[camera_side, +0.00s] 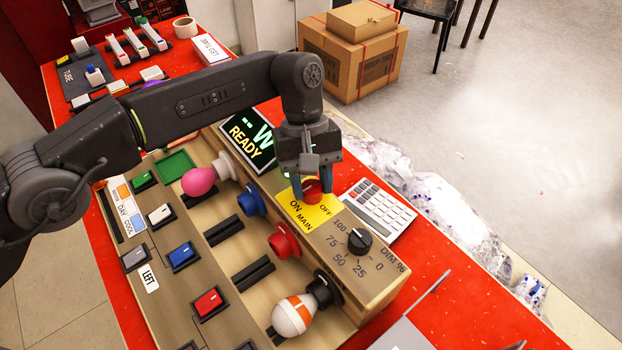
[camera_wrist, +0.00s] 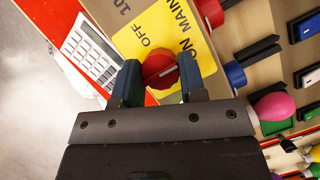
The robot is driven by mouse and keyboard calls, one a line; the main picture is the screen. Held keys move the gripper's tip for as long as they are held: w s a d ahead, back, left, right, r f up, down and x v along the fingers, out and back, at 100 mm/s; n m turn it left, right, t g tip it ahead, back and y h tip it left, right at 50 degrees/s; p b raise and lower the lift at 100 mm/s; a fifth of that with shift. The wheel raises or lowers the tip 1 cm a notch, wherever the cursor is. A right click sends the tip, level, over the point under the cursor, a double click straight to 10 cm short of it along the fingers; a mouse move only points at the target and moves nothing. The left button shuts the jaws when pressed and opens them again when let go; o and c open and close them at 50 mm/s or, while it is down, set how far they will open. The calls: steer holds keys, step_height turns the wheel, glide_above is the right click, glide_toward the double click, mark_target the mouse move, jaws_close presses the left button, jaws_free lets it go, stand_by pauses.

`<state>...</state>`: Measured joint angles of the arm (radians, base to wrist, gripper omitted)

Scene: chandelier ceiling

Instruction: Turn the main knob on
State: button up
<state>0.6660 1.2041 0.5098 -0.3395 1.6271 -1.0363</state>
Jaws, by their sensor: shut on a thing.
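The main knob (camera_side: 313,191) is red and sits on a yellow plate (camera_side: 305,215) lettered ON, OFF and MAIN, on the wooden panel's raised right side. My gripper (camera_side: 312,186) points down at it from above, a finger on each side. In the wrist view the red knob (camera_wrist: 159,68) is between the two blue-grey fingertips (camera_wrist: 160,76), which are shut on it. A pale line shows on the knob's face; I cannot tell for sure whether it points at ON or OFF. The display (camera_side: 250,138) reads READY with a large W.
A dimmer knob (camera_side: 359,241) marked DIM % is just in front of the yellow plate. A calculator (camera_side: 376,210) lies to the right. Sockets, a pink bulb (camera_side: 199,181), an orange-white bulb (camera_side: 293,315) and rocker switches (camera_side: 208,303) fill the panel's left side.

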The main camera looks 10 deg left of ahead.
mark_target(314, 194)
stand_by(0.4)
steer(key=o, duration=0.9)
steer(key=shift+r, duration=1.85)
steer(key=shift+a+r, duration=0.15)
steer(key=shift+r, duration=0.1)
steer(key=w+a+r, duration=0.3)
steer(key=a+r, duration=0.3)
steer(key=a, duration=0.5)
steer(key=shift+w+r, duration=0.2)
steer(key=shift+r, duration=0.2)
steer(key=shift+r, duration=0.1)
